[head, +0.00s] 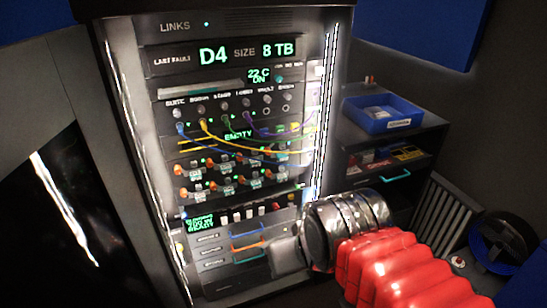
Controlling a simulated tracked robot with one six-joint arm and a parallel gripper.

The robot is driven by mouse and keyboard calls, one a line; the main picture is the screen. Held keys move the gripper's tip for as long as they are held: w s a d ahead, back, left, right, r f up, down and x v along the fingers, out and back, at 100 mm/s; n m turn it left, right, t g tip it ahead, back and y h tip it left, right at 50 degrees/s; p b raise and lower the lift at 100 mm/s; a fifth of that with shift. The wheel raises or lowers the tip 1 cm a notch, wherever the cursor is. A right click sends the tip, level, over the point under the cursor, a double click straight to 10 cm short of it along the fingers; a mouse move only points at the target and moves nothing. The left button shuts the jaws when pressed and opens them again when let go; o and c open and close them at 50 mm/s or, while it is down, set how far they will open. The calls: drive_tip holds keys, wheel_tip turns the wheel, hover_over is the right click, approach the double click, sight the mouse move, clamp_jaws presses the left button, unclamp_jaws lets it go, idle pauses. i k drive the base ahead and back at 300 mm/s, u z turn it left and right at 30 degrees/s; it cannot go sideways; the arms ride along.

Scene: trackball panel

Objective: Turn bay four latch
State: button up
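The equipment rack stands upright left of centre in the head view. Its display (225,52) reads "LAST FAULT D4 SIZE 8 TB". Below the cables are two rows of drive bays with small orange latches, such as one at the left of the upper row (179,171) and one at the left of the lower row (184,193). The bay labels are too small to read, so I cannot tell which latch is bay four's. My gripper (287,254) is low in front of the rack, below and right of the bays. Its fingers do not show clearly.
Blue and yellow cables (240,143) cross the rack above the bays. Handled drawers (245,240) sit below them, beside my gripper. A shelf unit with a blue bin (383,115) stands right of the rack. A black reel (503,242) is at lower right.

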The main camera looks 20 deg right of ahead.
sight(268, 148)
drive_tip(key=z, duration=0.05)
drive_tip(key=k, duration=0.9)
drive_tip(key=u, duration=0.65)
drive_tip(key=i, duration=1)
drive_tip(key=u, duration=0.05)
